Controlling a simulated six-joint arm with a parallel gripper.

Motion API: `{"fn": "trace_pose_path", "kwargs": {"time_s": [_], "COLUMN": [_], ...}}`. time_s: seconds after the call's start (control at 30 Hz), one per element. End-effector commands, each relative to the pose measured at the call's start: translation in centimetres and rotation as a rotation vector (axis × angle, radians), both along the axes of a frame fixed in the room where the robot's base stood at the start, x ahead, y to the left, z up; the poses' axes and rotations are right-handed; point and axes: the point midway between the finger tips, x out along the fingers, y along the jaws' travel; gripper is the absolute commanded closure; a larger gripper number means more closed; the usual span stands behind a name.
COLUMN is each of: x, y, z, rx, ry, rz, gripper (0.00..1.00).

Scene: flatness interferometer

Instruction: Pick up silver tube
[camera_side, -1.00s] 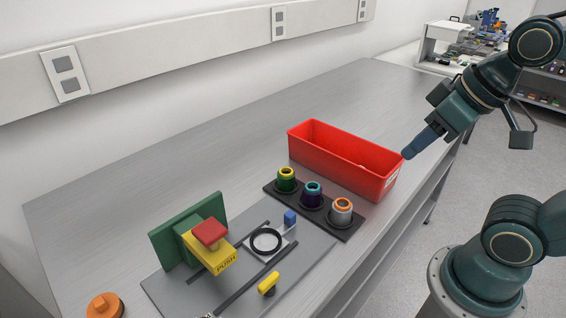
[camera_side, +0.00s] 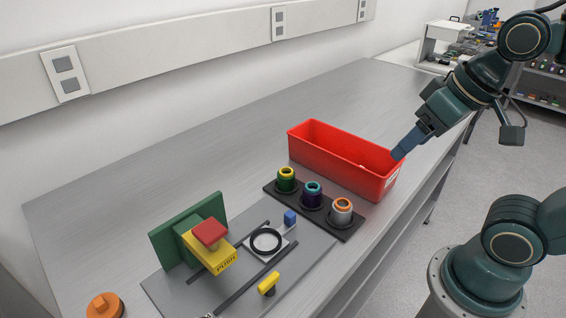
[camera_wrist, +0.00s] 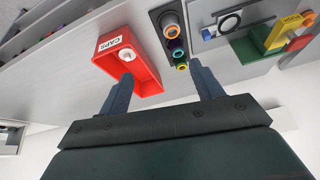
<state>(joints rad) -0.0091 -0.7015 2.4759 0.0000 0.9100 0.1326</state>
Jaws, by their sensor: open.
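The silver tube (camera_side: 341,213) with an orange ring on top stands upright in the right end of a black holder (camera_side: 350,235). It also shows in the wrist view (camera_wrist: 170,27). A purple tube with a teal ring (camera_side: 313,195) and a green tube with a yellow ring (camera_side: 287,180) stand beside it. My gripper (camera_side: 397,155) hangs over the right end of the red bin, above and to the right of the tubes. In the wrist view my gripper (camera_wrist: 161,75) shows its two fingers apart with nothing between them.
The red bin (camera_side: 335,165), labelled CAPS, holds a small white ring (camera_wrist: 127,54). Left of the holder is a grey plate with a black ring (camera_side: 266,241), a blue block (camera_side: 290,217), a yellow handle (camera_side: 269,284) and a yellow push block (camera_side: 208,252). The back of the bench is clear.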

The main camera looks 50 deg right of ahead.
Motion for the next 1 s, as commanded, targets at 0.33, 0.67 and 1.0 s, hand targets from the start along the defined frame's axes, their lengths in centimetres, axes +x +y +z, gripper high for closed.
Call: {"fn": "trace_pose_path", "kwargs": {"time_s": [0.33, 0.67, 1.0], "x": [2.6, 5.4, 8.2], "y": [0.7, 1.5, 2.6], "z": [-0.5, -1.5, -3.2], "rx": [0.166, 0.285, 0.351], "ry": [0.122, 0.236, 0.324], "rz": [-0.371, -0.785, -1.230], "gripper": [0.35, 0.35, 0.35]}}
